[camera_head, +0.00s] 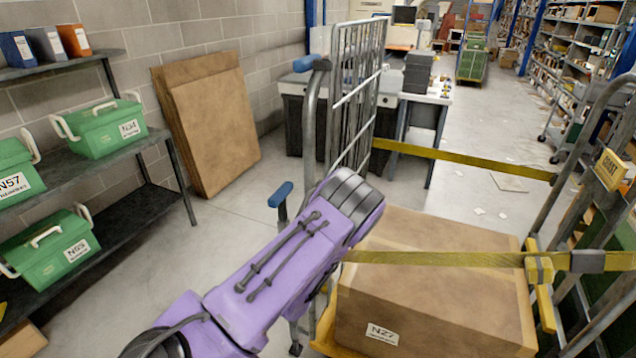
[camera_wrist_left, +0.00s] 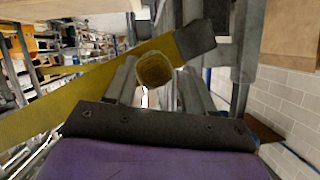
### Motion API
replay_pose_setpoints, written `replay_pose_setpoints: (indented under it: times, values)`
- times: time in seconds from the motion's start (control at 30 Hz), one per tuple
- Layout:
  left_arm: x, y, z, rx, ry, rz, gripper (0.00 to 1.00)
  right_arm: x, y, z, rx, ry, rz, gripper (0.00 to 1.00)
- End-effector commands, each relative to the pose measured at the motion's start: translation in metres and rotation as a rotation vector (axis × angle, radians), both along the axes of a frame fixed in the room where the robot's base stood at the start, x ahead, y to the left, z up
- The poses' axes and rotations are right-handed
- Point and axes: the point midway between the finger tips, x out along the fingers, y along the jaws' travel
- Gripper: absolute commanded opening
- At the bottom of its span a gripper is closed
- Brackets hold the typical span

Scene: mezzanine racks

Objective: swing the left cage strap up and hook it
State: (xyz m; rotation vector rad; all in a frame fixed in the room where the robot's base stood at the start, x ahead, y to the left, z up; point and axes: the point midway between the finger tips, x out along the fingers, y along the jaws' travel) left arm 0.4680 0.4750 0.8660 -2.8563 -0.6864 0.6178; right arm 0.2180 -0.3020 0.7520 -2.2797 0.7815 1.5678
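A yellow strap (camera_head: 440,258) runs nearly level across the open front of the roll cage (camera_head: 310,125), above a cardboard box labelled N27 (camera_head: 430,285). Its right part meets a dark buckle (camera_head: 587,261) at the right post; its left end is hidden behind my purple left arm. In the left wrist view the strap (camera_wrist_left: 90,90) slants up to a dark end piece (camera_wrist_left: 196,39) beside a grey post. My left gripper (camera_wrist_left: 157,68) has its two grey fingers on either side of the strap's yellow grip (camera_wrist_left: 155,71), apparently closed on it. My right gripper is out of view.
A second yellow strap (camera_head: 460,160) crosses the cage's far side. Blue-capped handles (camera_head: 281,194) stick out at the left post. A dark shelf (camera_head: 130,215) with green crates (camera_head: 105,130) stands left, with flat cardboard (camera_head: 210,125) against the wall. Floor between shelf and cage is clear.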

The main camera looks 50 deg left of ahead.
Motion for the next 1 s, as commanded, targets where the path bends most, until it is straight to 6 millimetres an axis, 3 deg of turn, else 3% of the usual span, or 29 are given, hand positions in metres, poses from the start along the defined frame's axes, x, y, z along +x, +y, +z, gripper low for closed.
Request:
replay_pose_setpoints:
  times: [0.27, 0.7, 1.0]
  values:
    - [-0.008, -0.007, -0.002, -0.004, 0.009, -0.006, 0.54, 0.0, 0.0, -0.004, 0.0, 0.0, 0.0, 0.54]
    - [-0.081, -0.047, 0.034, 0.0, 0.002, -0.003, 0.54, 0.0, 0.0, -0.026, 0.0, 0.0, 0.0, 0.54]
    - [-0.087, -0.05, 0.039, 0.0, 0.001, -0.002, 0.54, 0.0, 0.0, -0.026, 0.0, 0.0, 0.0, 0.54]
